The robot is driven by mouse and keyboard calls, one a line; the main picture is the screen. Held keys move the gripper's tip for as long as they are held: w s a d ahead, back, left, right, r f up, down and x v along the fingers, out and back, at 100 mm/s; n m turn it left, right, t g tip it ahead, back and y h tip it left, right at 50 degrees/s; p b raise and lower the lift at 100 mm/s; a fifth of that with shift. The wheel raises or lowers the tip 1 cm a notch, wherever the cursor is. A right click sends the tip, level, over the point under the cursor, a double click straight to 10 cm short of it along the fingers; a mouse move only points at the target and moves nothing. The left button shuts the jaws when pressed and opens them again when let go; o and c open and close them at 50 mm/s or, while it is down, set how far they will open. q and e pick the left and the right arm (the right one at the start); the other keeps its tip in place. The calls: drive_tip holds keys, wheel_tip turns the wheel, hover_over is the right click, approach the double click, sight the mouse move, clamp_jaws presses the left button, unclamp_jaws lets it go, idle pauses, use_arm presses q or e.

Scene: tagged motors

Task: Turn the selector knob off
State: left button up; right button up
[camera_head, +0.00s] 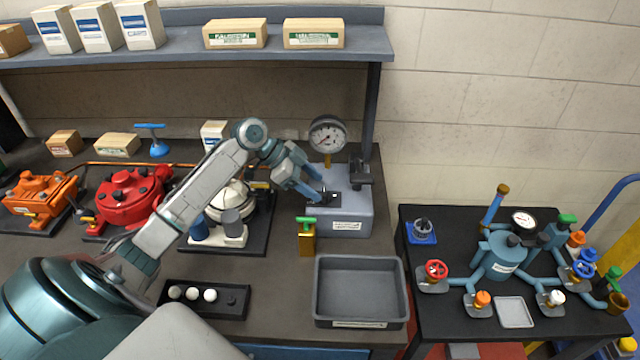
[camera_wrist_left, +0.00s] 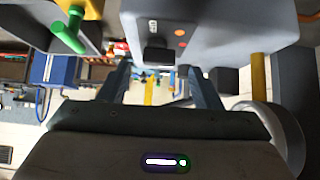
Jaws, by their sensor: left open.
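The grey-blue box (camera_head: 352,215) stands on the bench with a round gauge (camera_head: 327,134) at its back. A small black knob (camera_wrist_left: 157,52), which looks like the selector knob, sits on the box in the left wrist view, beside an orange and a red dot. My left gripper (camera_head: 318,193) is open at the box's top left, its fingers partly covering the knob area in the head view. In the left wrist view its fingers (camera_wrist_left: 160,75) stand apart on either side of the knob; I cannot tell whether they touch it. My right gripper is not in view.
A green-handled brass valve (camera_head: 307,237) stands just left of the box's front. An empty grey tray (camera_head: 318,290) lies in front. Red (camera_head: 125,200) and orange (camera_head: 38,195) motors stand left. A black side table (camera_head: 425,320) with blue piping is at right.

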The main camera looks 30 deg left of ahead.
sight(324, 196)
use_arm(q)
drive_tip(key=shift+p+x, duration=0.35)
drive_tip(key=shift+x, duration=0.75)
drive_tip(key=shift+d+f, duration=0.2)
drive_tip(key=c, duration=1)
